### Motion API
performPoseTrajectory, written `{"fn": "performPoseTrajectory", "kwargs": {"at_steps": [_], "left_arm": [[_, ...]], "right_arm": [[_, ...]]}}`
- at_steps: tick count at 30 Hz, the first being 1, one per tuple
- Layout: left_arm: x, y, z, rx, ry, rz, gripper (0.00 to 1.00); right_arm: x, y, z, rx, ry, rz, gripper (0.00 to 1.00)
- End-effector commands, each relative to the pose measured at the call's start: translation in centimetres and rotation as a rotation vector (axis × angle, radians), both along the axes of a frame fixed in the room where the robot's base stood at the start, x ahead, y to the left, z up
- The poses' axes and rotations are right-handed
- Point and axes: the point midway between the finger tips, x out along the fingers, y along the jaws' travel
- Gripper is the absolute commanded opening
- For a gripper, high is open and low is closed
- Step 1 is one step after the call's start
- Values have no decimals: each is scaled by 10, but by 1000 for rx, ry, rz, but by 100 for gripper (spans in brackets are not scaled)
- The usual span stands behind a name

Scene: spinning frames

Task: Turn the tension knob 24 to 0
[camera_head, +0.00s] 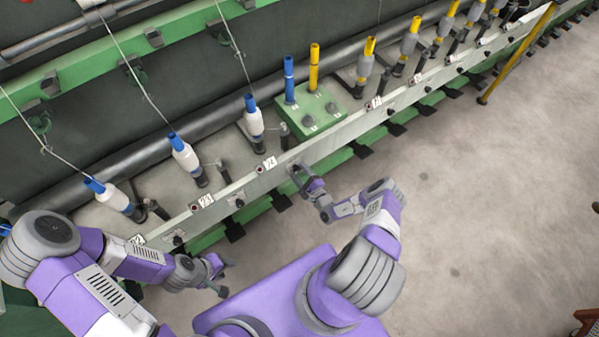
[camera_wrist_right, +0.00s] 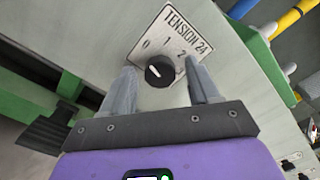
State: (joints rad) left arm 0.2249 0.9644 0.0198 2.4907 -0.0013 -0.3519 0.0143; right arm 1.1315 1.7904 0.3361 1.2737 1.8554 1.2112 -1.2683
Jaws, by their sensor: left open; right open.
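The tension knob (camera_wrist_right: 160,71) is a round black knob with a white mark, on a white plate (camera_wrist_right: 189,30) reading TENSION 24. The digits 1 and 2 show above and right of the knob, with a fainter mark at the upper left. The white mark points towards the upper left. My right gripper (camera_wrist_right: 162,82) is open, with one finger on each side of the knob; I cannot tell whether they touch it. In the head view my right gripper (camera_head: 299,174) is at the rail, hiding the knob. My left gripper (camera_head: 221,274) is open, low and apart from the rail.
The pale rail (camera_head: 330,143) runs diagonally with number tags and several small dark knobs. Above it stand white bobbins (camera_head: 254,122) with blue tops and a green box (camera_head: 312,112) with a blue and a yellow tube.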

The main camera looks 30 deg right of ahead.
Motion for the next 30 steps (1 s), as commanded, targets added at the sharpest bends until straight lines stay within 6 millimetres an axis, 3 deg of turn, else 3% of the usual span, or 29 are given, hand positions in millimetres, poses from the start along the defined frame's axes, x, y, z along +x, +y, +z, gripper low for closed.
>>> {"fn": "performPoseTrajectory", "kwargs": {"at_steps": [13,30], "left_arm": [[0,0,13,0,0,0,43],[0,0,13,0,0,0,43]], "right_arm": [[-66,-6,0,-1,3,-2,60],[-73,-6,0,-1,1,-1,60]]}}
